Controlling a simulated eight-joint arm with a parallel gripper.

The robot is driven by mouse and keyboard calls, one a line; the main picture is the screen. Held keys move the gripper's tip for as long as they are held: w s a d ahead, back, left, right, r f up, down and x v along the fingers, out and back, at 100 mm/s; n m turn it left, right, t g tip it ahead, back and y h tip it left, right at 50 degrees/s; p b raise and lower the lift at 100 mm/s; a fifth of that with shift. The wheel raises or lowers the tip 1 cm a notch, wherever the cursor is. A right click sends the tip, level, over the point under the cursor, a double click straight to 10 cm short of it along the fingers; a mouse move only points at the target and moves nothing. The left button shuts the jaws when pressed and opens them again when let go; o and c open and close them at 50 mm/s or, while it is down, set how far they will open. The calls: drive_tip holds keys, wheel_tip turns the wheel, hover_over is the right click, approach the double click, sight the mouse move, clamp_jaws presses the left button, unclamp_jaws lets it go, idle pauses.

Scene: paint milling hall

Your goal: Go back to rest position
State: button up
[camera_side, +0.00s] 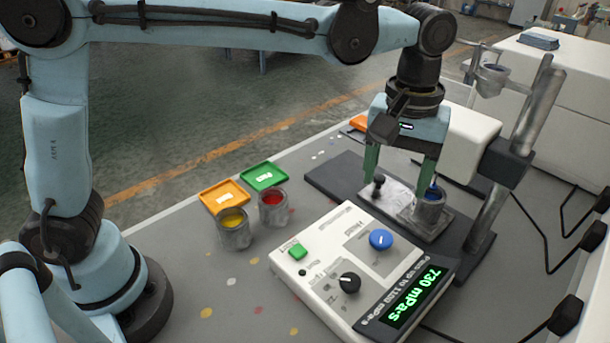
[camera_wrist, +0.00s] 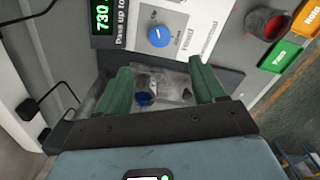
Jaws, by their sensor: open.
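My gripper (camera_side: 399,184) points down over the grey measuring stand, its two green fingers apart. It also shows in the wrist view (camera_wrist: 160,66), with nothing clamped between the fingers. A metal cup of blue paint (camera_side: 430,208) stands on the stand's plate, close by the right finger in the side view. The blue paint (camera_wrist: 143,99) shows between the fingers in the wrist view. Whether a finger touches the cup, I cannot tell. The viscometer's white control box (camera_side: 335,235) stands in front, its green display (camera_side: 414,296) reading 730 mPa·s.
Cups of yellow paint (camera_side: 233,229) and red paint (camera_side: 272,207) stand left, by an orange tray (camera_side: 224,197) and a green tray (camera_side: 263,177). A slanted metal post (camera_side: 535,105) with a white head (camera_side: 473,133) rises close right of my gripper. Cables lie at right.

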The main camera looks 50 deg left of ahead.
drive_tip(key=s+a+f+m+t, duration=0.2)
drive_tip(key=s+a+t, duration=0.1)
drive_tip(key=a, duration=0.7)
drive_tip(key=s+a+f+m+t, duration=0.1)
drive_tip(key=s+a+t, duration=0.3)
drive_tip(key=a, duration=0.7)
drive_tip(key=s+m, duration=0.1)
drive_tip(key=s, duration=0.1)
drive_tip(key=shift+s+f+m, duration=0.3)
drive_tip(key=shift+f, duration=0.05)
drive_tip(key=shift+c, duration=0.4)
